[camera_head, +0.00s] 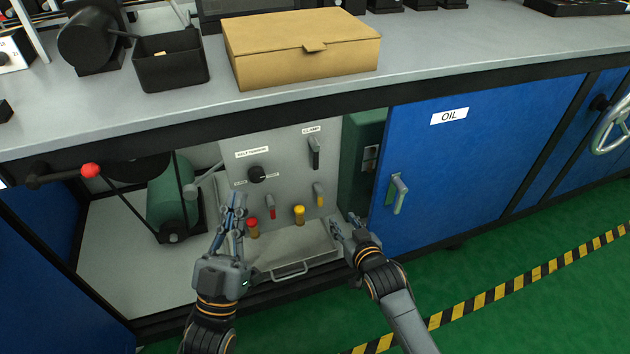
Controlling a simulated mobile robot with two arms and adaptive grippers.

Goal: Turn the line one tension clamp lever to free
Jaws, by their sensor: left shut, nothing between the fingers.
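A grey panel (284,170) stands inside the open bay under the bench. The clamp lever (315,155), dark with a grey body, sits at its upper right under a small label that seems to read "CLAMP". It stands about upright; its set position is too small to read. My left gripper (236,204) is shut and empty, fingers pointing up, in front of the panel's lower left, below and left of the lever. My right gripper (345,222) looks open and empty, low at the bay's right side, below the lever. Neither gripper touches the lever.
The panel also bears a black knob (257,174), small red and yellow levers and a tray (295,245) below. A red-knobbed handle (90,170) juts out at left. The blue OIL door (460,165) bounds the right. A cardboard box (300,50) lies on the bench.

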